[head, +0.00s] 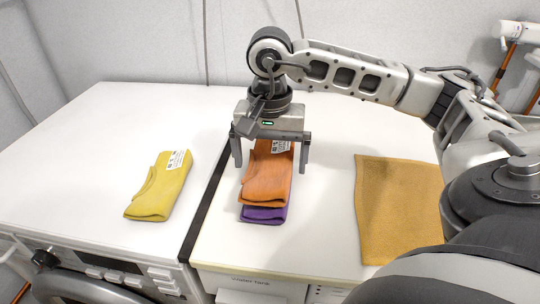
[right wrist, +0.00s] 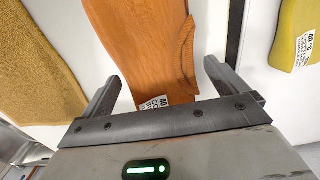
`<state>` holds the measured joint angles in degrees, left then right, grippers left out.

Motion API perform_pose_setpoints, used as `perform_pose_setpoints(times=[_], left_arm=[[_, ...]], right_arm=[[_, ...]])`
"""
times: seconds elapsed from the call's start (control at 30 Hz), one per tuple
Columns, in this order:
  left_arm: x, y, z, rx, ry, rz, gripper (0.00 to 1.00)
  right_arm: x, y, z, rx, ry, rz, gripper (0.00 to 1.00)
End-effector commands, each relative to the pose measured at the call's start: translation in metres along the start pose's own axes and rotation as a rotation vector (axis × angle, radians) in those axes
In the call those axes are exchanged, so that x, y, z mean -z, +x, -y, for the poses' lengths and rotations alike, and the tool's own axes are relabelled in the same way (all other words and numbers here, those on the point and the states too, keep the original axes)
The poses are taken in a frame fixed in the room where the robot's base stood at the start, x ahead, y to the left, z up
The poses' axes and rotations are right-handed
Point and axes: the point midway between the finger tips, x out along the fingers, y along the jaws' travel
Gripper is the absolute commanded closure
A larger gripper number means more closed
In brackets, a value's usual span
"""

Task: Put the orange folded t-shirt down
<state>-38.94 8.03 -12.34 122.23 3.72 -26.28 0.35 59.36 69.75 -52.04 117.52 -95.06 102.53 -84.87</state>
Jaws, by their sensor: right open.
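The orange folded t-shirt (head: 266,181) lies on top of a purple folded cloth (head: 264,214) on the white machine top. Its white label shows near my right gripper (head: 270,167). The right gripper is open above the orange t-shirt, with one finger on each side of it. In the right wrist view the orange t-shirt (right wrist: 148,45) lies between and beyond the open fingers (right wrist: 163,88), with a gap on both sides. I cannot tell how high the fingers are above it. My left gripper is not in view.
A yellow folded cloth (head: 160,187) lies on the left machine top. A flat mustard towel (head: 398,208) lies to the right. A dark gap (head: 207,195) runs between the two machines. White surface is free behind the yellow cloth and between the orange t-shirt and the towel.

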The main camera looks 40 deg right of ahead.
Motion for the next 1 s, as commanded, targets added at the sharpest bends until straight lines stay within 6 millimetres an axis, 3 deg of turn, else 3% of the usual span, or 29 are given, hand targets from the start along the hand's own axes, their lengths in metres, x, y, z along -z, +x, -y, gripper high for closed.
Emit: perform_pose_setpoints(times=[0.17, 0.47, 0.6, 1.0], left_arm=[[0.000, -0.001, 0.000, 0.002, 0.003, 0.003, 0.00], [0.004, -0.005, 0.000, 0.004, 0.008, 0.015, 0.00], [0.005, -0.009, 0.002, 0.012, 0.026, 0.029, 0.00], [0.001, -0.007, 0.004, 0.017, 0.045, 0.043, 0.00]], right_arm=[[0.001, -0.023, 0.001, 0.005, 0.000, -0.003, 0.02], [0.001, -0.094, 0.001, 0.005, 0.001, -0.004, 0.02], [0.000, -0.114, 0.000, 0.002, 0.001, -0.003, 0.02], [0.000, -0.122, 0.000, 0.000, 0.001, 0.000, 0.02]])
